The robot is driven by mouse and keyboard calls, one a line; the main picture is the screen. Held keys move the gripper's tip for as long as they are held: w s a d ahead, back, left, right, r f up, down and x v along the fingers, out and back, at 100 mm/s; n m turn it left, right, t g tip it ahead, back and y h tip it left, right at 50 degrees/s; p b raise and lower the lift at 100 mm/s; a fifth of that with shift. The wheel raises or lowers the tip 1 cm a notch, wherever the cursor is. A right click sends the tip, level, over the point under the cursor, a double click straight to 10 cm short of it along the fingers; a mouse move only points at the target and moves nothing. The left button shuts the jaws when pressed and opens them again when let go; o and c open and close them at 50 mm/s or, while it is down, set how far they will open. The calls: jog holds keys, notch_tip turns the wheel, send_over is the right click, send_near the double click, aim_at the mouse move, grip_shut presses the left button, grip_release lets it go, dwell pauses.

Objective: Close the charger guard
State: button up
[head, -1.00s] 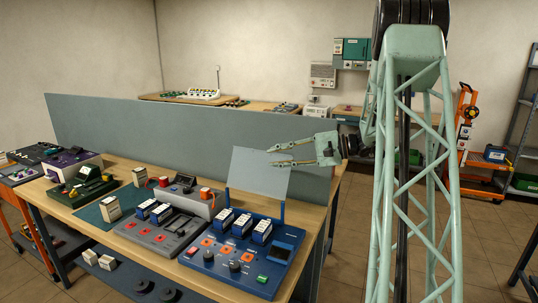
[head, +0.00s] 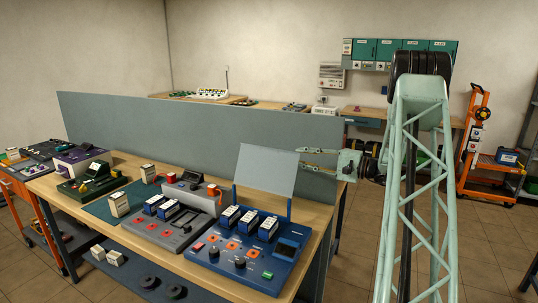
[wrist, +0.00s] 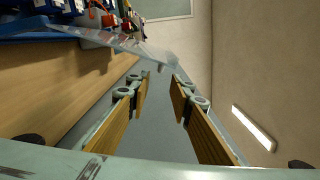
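The charger guard (head: 266,170) is a clear, pale panel. It stands raised and tilted at the back of the blue charger (head: 246,254), between two blue posts. Battery packs with white tops, orange-marked slots, knobs and a small screen show on the charger. My gripper (head: 300,158) is open and empty, with its fingers pointing left at the guard's upper right edge. I cannot tell whether it touches. In the wrist view the guard (wrist: 130,43) shows edge-on beyond the open fingers (wrist: 160,80), with nothing between them.
A grey charger (head: 168,230) with battery packs stands left of the blue one. A grey divider panel (head: 200,130) runs along the back of the wooden bench (head: 130,236). A green charger (head: 92,184) sits further left. Open floor lies to the right of the bench.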

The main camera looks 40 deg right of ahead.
aim_at(273, 151)
dwell(0.3)
jog(key=shift+b+x, duration=0.6)
jog(key=shift+x, duration=6.25)
jog(key=shift+c, duration=0.5)
jog(key=shift+f, duration=0.1)
grip_shut()
